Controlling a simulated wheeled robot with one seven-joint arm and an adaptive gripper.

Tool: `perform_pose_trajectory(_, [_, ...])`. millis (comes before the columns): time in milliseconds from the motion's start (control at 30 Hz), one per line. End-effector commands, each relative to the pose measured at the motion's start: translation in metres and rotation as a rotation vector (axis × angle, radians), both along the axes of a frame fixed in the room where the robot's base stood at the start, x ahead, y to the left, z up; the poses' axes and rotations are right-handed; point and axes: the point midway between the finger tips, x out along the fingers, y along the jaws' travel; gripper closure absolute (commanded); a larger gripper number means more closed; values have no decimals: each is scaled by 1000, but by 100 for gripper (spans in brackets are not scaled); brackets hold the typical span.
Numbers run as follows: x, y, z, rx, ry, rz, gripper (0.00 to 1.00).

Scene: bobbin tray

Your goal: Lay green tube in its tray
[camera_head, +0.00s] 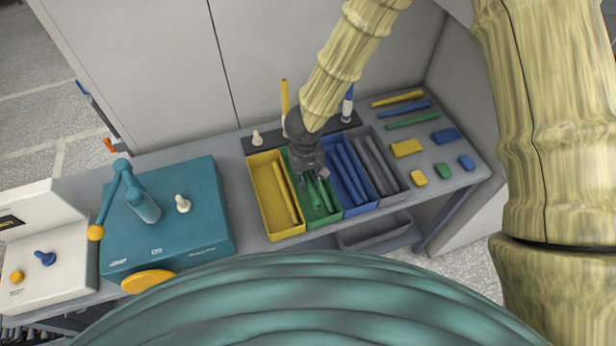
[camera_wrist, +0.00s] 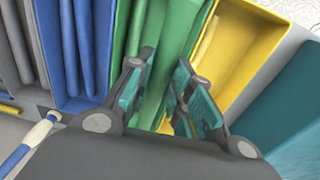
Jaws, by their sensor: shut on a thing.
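The green tray (camera_head: 323,221) stands between the yellow and blue trays and holds green tubes. My gripper (camera_head: 312,172) is low over its middle, pointing down into it. In the wrist view my gripper (camera_wrist: 160,100) has its teal-padded fingers either side of a green tube (camera_wrist: 157,72) and is shut on it. The tube lies roughly along the tray's length, inside its walls or just above the floor; I cannot tell which. Another green tube (camera_wrist: 135,30) lies beside it. My gripper hides the back part of the tray in the head view.
The yellow tray (camera_head: 286,235) is left of the green tray; the blue tray (camera_head: 358,210) and grey tray (camera_head: 398,194) are right. Loose tubes, including a green one (camera_head: 412,120), and coloured blocks lie farther right. A teal box (camera_head: 190,235) stands left. A dark rack (camera_head: 262,142) stands behind.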

Motion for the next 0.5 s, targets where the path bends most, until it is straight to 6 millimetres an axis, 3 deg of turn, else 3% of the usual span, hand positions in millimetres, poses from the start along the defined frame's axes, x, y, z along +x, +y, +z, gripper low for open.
perform_pose_trajectory(100, [5,1,-17,1,3,-1,98])
perform_pose_trajectory(500, [2,0,-43,0,1,-1,98])
